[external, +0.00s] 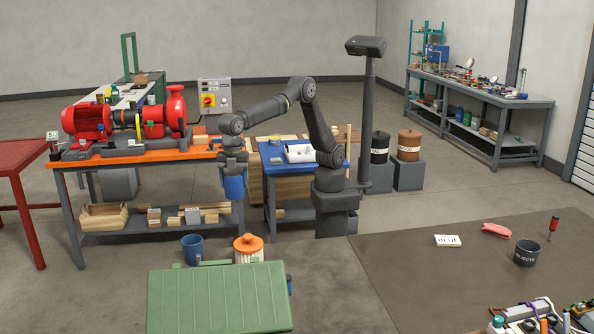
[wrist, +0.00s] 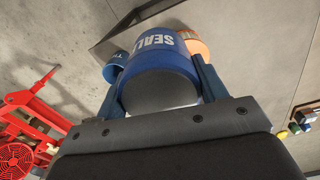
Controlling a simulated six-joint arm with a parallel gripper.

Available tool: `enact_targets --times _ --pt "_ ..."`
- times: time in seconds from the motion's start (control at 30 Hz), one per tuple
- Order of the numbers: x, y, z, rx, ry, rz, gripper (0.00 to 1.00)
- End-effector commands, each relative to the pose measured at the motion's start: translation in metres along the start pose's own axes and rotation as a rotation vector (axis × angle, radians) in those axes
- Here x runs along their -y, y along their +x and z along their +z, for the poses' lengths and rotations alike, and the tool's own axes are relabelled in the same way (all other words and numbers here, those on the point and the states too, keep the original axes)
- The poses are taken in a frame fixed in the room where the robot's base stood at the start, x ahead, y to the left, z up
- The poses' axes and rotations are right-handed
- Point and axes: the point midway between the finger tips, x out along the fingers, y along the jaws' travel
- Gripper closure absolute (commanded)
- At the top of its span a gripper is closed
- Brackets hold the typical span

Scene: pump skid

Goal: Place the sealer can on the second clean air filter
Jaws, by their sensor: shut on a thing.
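My gripper (external: 233,168) is shut on the blue sealer can (external: 235,188) and holds it in the air, pointing down, in front of the orange bench. In the wrist view the can (wrist: 158,72) sits between my fingers, with white "SEAL" lettering on its side. A white ribbed cylinder with an orange cap (external: 248,243), which looks like an air filter, stands below and nearer the camera, apart from the can. An orange round thing (wrist: 197,47) shows behind the can in the wrist view, partly hidden. I cannot tell which filter is the second clean one.
A blue cup (external: 192,249) stands left of the capped cylinder. A green ribbed box (external: 217,297) is in front and hides their lower parts. The orange bench (external: 150,157) carries a red pump.

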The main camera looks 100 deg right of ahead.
Motion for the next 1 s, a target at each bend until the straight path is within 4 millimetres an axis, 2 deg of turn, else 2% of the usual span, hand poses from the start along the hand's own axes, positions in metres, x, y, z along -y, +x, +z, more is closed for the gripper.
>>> enact_targets --times 0.4,0.5,0.77,1.0 --pt "0.040 0.051 -0.077 0.001 -0.005 -0.001 0.70" --pt "0.047 0.060 -0.091 0.001 -0.003 -0.001 0.70" --pt "0.052 0.073 -0.101 0.000 0.000 -0.001 0.70" --pt "0.052 0.105 -0.100 0.001 -0.001 -0.001 0.70"
